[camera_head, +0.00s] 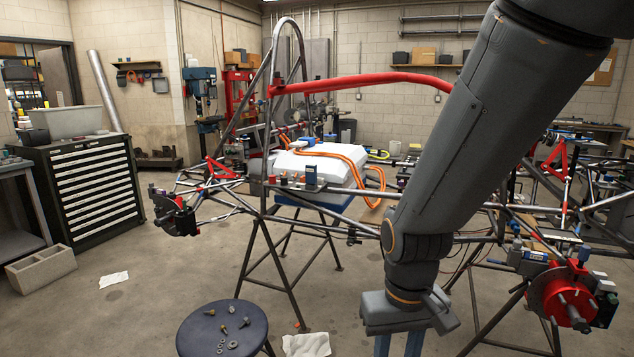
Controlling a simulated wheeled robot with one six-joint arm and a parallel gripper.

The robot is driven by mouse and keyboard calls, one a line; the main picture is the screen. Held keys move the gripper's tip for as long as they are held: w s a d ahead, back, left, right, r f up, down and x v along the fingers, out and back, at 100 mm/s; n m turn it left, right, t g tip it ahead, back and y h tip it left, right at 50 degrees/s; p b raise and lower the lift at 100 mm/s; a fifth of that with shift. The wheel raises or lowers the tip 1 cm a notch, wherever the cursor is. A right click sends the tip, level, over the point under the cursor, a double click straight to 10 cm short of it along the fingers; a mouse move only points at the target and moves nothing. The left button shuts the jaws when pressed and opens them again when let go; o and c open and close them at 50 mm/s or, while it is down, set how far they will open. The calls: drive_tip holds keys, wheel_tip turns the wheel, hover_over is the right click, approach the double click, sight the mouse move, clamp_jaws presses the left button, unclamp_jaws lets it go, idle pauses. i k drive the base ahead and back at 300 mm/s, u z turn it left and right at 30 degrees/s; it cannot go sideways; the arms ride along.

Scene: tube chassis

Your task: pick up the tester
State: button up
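No object is clearly recognisable as the tester. One small boxy device (311,178) stands on the chassis rail in front of the white battery case, with small orange-topped parts beside it; I cannot tell whether it is the tester. My gripper (399,345) points down at the bottom centre, to the right of the round stool and well below and right of that device. Its two blue fingers are apart with a gap between them. Nothing shows in the gap, but the fingertips are cut off by the frame's lower edge.
The tube chassis (290,192) on metal stands spans the middle, with a white battery case (320,163) and orange cables (350,158). A blue stool (200,342) holds loose hardware. A red hub (560,292) is at right. A black tool cabinet (85,185) stands left. Floor at left front is mostly clear.

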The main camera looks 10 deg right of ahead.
sight(310, 169)
drive_tip(key=z, duration=0.5)
drive_tip(key=i, duration=1.9)
drive_tip(key=u, duration=0.15)
